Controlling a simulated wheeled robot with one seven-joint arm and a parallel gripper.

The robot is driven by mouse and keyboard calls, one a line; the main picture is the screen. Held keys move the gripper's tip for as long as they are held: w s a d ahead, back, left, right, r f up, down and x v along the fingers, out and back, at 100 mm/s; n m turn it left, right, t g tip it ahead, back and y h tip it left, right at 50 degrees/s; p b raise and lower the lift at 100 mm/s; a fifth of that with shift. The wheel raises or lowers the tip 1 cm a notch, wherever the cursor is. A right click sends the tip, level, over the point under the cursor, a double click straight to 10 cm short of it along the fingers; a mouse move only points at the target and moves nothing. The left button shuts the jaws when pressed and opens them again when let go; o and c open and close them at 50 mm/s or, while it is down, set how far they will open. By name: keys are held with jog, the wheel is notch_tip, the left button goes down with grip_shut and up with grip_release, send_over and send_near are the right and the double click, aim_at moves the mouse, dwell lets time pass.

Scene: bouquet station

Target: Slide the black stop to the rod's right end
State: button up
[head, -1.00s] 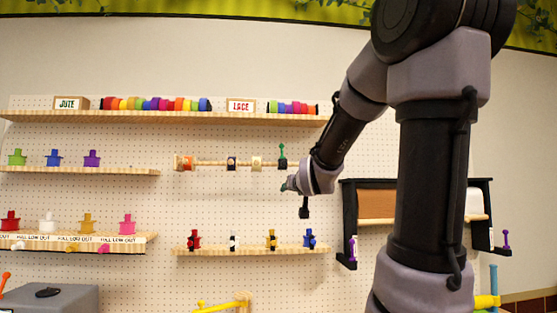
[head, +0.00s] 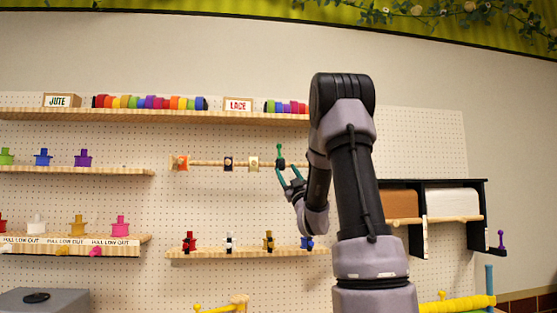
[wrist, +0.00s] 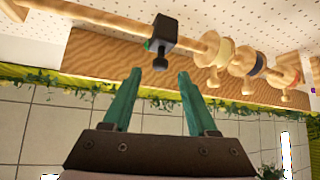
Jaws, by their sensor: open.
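In the wrist view the stop (wrist: 165,33) is a black block around the rod (wrist: 95,16), with a small black knob facing my gripper. My gripper (head: 289,172) is open and just below the stop. Its teal fingers also show in the wrist view (wrist: 160,72), apart and empty, with the knob between and just beyond the tips. My arm hides the rod's right end in the head view.
Several collars sit on the rod left of the stop: an orange one (head: 183,163), a dark one (head: 229,163) and a cream one (head: 253,163). A lower shelf (head: 215,254) holds small coloured pieces. A long upper shelf (head: 160,115) runs above. A black-framed rack (head: 483,215) stands right.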

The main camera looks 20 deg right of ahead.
jog(key=x, duration=0.8)
jog(key=shift+w+r, duration=0.3)
grip_shut()
dwell(1.0)
